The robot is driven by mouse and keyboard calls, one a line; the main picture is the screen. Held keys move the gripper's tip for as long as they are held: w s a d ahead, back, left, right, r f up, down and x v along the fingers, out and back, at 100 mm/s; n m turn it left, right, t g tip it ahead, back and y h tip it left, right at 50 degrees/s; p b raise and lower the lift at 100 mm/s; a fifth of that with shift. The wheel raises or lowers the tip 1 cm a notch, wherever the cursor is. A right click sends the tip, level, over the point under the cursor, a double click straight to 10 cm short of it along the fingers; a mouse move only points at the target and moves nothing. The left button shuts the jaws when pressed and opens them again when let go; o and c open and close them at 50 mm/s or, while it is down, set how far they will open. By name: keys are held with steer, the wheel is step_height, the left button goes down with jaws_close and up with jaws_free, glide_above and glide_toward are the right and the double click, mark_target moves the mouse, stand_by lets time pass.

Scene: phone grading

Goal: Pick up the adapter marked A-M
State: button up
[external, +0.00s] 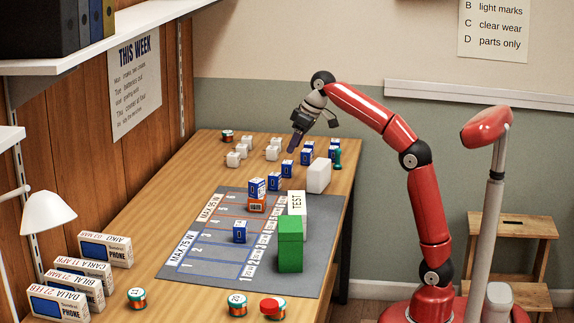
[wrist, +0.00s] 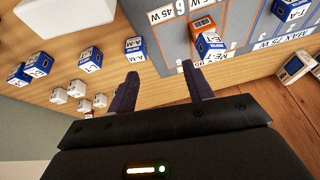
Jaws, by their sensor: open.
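A blue-and-white adapter (wrist: 135,46) with the marking A-M shows in the wrist view, on the wood just beyond my left fingertip. It appears to be the blue adapter (external: 274,182) nearest the mat in the external view, where its marking is too small to read. Another blue adapter (wrist: 90,60) stands beside it; I cannot read its label for sure. My gripper (wrist: 161,72) is open and empty, with the A-M adapter outside its fingers. In the external view my gripper (external: 293,148) hangs above the table, over the row of blue adapters.
Small white adapters (external: 240,152) and a large white block (external: 318,176) stand near the row. Phone boxes (external: 105,250) line the left.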

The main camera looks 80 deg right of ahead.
glide_above(277, 174)
steer(key=s, duration=0.2)
step_height(277, 174, down, 4)
steer(key=x, duration=0.4)
steer(key=s+b+x, duration=0.1)
steer(key=x, duration=0.3)
steer(key=s+f+x, duration=0.1)
steer(key=x, duration=0.3)
steer(key=shift+s+r+b, duration=0.1)
steer(key=shift+b, duration=0.2)
steer(key=c, duration=0.7)
